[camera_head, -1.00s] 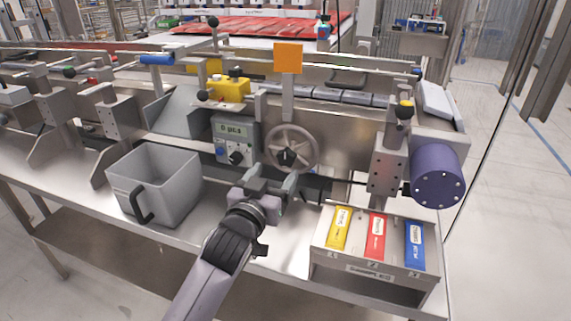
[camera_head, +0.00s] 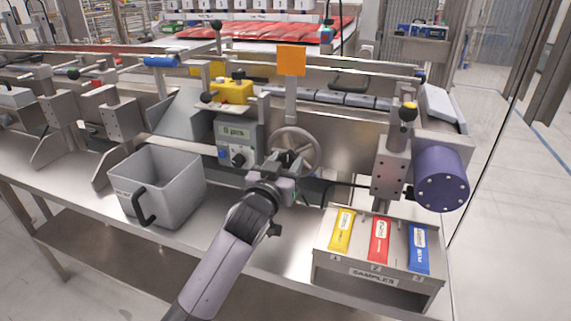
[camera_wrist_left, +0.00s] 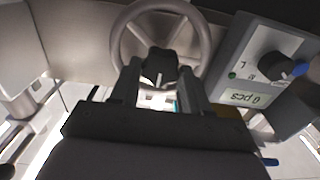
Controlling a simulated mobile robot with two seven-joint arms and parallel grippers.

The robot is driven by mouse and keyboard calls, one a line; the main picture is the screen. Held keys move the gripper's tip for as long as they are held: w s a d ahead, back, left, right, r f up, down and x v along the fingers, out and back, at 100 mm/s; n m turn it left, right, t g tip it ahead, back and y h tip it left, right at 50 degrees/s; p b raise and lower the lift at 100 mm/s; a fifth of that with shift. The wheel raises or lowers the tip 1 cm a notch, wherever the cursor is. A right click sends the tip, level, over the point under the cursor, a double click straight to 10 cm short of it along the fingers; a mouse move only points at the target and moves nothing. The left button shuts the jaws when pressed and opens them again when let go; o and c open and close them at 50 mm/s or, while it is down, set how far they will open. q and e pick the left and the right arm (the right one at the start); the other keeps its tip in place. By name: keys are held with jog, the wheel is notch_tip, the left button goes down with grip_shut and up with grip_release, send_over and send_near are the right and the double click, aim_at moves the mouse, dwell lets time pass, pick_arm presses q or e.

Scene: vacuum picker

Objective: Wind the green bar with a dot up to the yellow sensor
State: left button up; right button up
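A grey handwheel (camera_head: 313,144) with a black hub knob stands on the machine front. The wheel also shows in the wrist view (camera_wrist_left: 203,35), with its black knob (camera_wrist_left: 158,64). My left gripper (camera_head: 286,163) is at the wheel's hub. In the wrist view its two fingers (camera_wrist_left: 160,88) are apart, one on each side of the knob; I cannot tell whether they touch it. A yellow box (camera_head: 234,91) sits above and left of the wheel; I cannot tell if it is the sensor. I cannot make out a green bar with a dot. My right gripper is out of view.
A control box (camera_head: 236,133) with a display and dial stands left of the wheel. A grey bin (camera_head: 180,196) is on the bench at left. A samples tray (camera_head: 335,266) with yellow, red and blue packs is at right. A purple motor (camera_head: 441,181) juts out above it.

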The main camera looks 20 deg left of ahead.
pick_arm(q)
jog(key=shift+c, duration=1.2)
